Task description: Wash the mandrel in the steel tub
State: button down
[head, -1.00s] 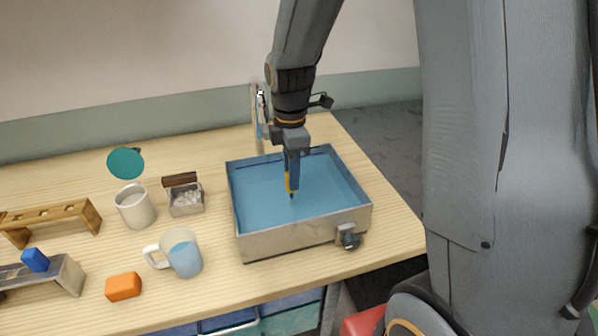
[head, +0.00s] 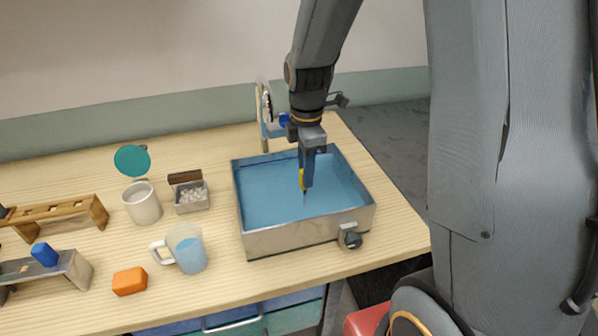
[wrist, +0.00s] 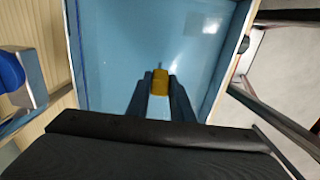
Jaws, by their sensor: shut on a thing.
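The steel tub (head: 290,238) stands on the right part of the wooden table and holds blue water; its wall also shows in the wrist view (wrist: 75,50). My gripper (head: 305,183) is over the inside of the tub, pointing down. In the wrist view my gripper (wrist: 160,90) is shut on the yellow handle of the mandrel (wrist: 160,82). In the head view the mandrel (head: 303,181) shows as a yellow piece with a thin dark tip at the water. How deep its lower end reaches cannot be told.
A tap-like knob (head: 350,238) sticks out of the tub's front. Left of the tub are a glass mug of water (head: 188,250), a small box of white pieces (head: 192,200), a grey-white cup (head: 142,204), an orange block (head: 129,281) and a wooden rack (head: 60,212). A stand (head: 264,110) rises behind the tub.

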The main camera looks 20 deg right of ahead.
jog(key=shift+d, duration=0.55)
jog(key=shift+a+p, duration=0.5)
jog(key=shift+a, duration=2)
jog(key=shift+d+p, duration=0.5)
jog(key=shift+d, duration=2.05)
notch_tip(320, 180, up, 9)
jog(key=p, duration=0.6)
jog(key=shift+f, duration=0.15)
jog(key=shift+r, duration=1.25)
